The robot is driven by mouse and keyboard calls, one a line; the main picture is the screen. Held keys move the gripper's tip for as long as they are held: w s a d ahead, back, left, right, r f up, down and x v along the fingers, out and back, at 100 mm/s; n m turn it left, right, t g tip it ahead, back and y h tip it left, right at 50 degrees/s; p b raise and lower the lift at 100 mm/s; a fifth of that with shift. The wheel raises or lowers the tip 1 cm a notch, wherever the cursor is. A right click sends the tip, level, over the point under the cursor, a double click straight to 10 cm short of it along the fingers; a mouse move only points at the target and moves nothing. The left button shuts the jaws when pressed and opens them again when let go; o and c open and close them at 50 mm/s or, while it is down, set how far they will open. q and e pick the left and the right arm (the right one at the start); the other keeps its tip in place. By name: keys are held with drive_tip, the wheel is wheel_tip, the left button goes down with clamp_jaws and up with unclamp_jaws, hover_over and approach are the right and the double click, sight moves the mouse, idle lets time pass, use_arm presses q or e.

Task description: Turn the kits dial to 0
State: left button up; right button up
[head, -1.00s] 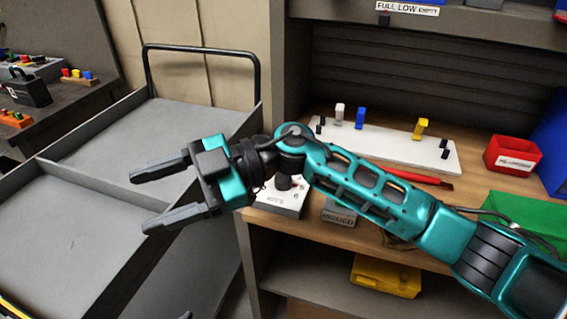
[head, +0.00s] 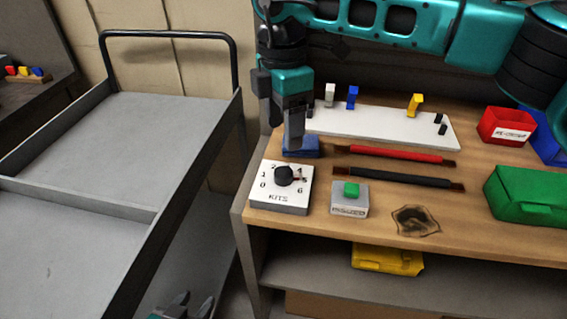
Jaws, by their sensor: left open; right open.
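The kits dial is a white box (head: 279,203) at the shelf's front left corner, marked KITS. Its black knob (head: 283,175) has a pointer to the right, near the higher numbers; the exact number is too small to read. The 0 is on the lower left of the face. My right gripper (head: 284,132) is open and empty, pointing down above and behind the dial, apart from the knob.
A grey box with a green button (head: 351,190) stands right of the dial. A blue block (head: 303,148) is behind it. Red (head: 395,154) and black (head: 400,177) rods lie to the right. The grey cart (head: 165,120) is at left.

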sight(284, 171)
wheel_tip(284, 171, down, 10)
drive_tip(key=shift+s+r, duration=0.1)
idle(0.4)
drive_tip(key=c, duration=1.1)
drive_tip(key=shift+o, duration=0.2)
